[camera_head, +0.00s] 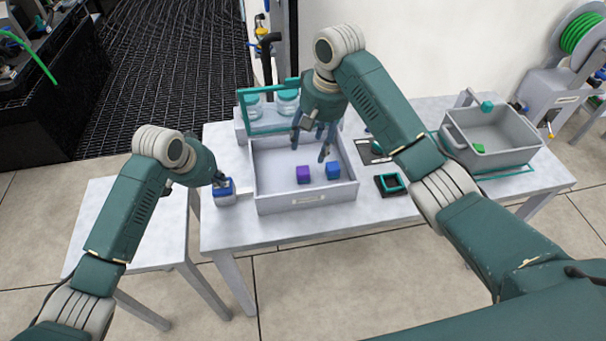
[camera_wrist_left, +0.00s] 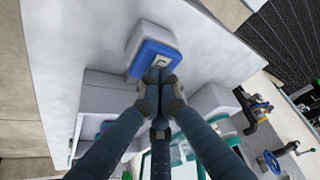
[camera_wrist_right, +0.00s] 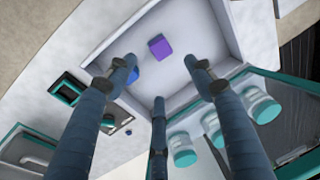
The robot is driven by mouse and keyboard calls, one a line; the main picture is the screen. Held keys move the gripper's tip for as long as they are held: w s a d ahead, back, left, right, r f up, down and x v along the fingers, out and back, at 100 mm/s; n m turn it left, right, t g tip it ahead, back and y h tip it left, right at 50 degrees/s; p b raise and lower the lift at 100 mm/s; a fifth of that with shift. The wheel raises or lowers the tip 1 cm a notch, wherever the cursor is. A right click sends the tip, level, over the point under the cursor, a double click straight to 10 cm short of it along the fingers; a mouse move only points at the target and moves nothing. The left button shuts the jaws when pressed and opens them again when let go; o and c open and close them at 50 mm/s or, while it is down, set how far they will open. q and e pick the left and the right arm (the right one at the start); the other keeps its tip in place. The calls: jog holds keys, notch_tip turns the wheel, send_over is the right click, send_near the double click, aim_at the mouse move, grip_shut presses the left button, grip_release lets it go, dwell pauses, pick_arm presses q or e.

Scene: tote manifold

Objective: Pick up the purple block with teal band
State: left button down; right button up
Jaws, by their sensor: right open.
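The purple block (camera_head: 303,174) sits on the floor of the grey tray (camera_head: 262,180), left of a blue block (camera_head: 333,170). No teal band can be made out on it. In the right wrist view the purple block (camera_wrist_right: 159,46) lies beyond my fingertips, untouched. My right gripper (camera_head: 312,143) is open and empty above the tray, behind the two blocks in the head view. The blue block (camera_wrist_right: 133,75) is partly hidden by a finger there. My left gripper (camera_wrist_left: 160,82) has its fingers together at the blue top of a small grey box (camera_wrist_left: 143,42); contact is unclear.
The tray walls surround both blocks. Teal-lidded jars (camera_wrist_right: 183,150) in a teal-framed rack stand behind the tray. A small black and teal square frame (camera_head: 391,184) lies right of it. A grey bin (camera_head: 497,157) with green pieces stands farther right.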

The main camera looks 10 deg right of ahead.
aim_at(304, 170)
jog(key=f, duration=0.6)
jog(key=shift+w+a+f, duration=0.15)
jog(key=shift+a+f, duration=0.1)
jog(key=shift+f, duration=0.15)
jog(key=shift+w+a+f, duration=0.15)
jog(key=shift+a+f, duration=0.1)
jog(key=shift+f, duration=0.65)
jog(key=shift+w+a+f, duration=0.1)
jog(key=shift+a+f, duration=0.15)
jog(key=shift+f, duration=0.6)
jog(key=shift+w+a+f, duration=0.15)
jog(key=shift+a+f, duration=0.1)
jog(key=shift+f, duration=0.65)
jog(key=c, duration=1.2)
